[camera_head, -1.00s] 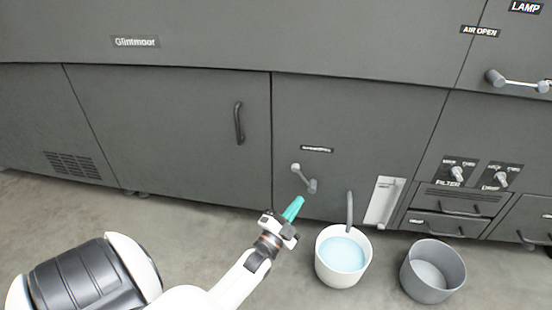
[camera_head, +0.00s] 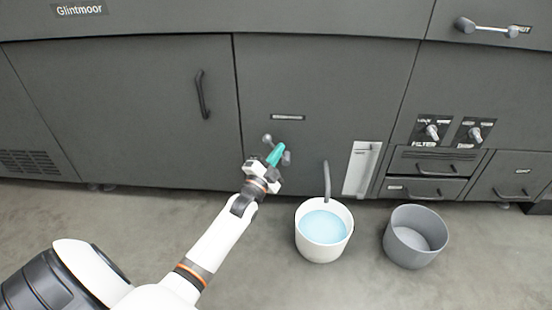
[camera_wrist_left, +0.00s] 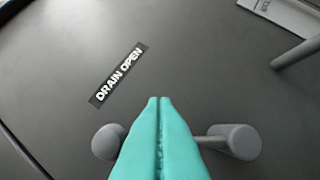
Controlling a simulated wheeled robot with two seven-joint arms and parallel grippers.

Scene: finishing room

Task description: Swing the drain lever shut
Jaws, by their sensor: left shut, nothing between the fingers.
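The drain lever (camera_head: 287,158) is a small grey bar with rounded ends on the dark cabinet front, below a small label (camera_head: 287,117). In the left wrist view its two knobs show, one left and one right (camera_wrist_left: 241,141), with my fingers across the bar's middle. The label there reads DRAIN OPEN (camera_wrist_left: 118,74). My left gripper (camera_head: 275,154) has teal fingers, shut and empty, in front of the lever; they also fill the lower middle of the left wrist view (camera_wrist_left: 160,140). I cannot tell whether they touch the lever. My right gripper is not in view.
A white bucket (camera_head: 323,252) of pale blue liquid stands on the floor under a grey hose (camera_head: 327,181). A grey empty-looking bucket (camera_head: 408,255) stands to its right. A door handle (camera_head: 202,94) sticks out left of the lever. Drawers (camera_head: 428,168) are at right.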

